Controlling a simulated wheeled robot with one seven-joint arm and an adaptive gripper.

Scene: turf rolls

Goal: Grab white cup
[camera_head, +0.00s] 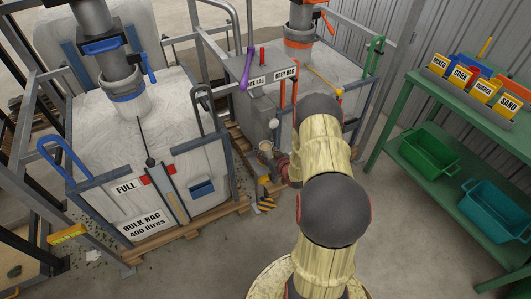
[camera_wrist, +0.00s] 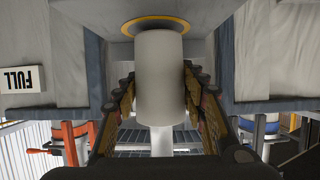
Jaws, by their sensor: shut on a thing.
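The white cup (camera_wrist: 160,55) is a plain pale cylinder in the middle of the wrist view. My gripper (camera_wrist: 160,85) has a finger on each side of it and is shut on its sides. One end of the cup is close to a round opening with a yellow ring (camera_wrist: 155,24) in a grey surface; I cannot tell whether they touch. My fingers are mostly hidden there by my arm.
A full white bulk bag (camera_head: 130,160) in a metal frame stands on a pallet at left. A grey box (camera_head: 257,112) with a purple lever (camera_head: 247,68) stands behind the cup. A green shelf (camera_head: 420,135) with bins is at right. The floor between is mostly clear.

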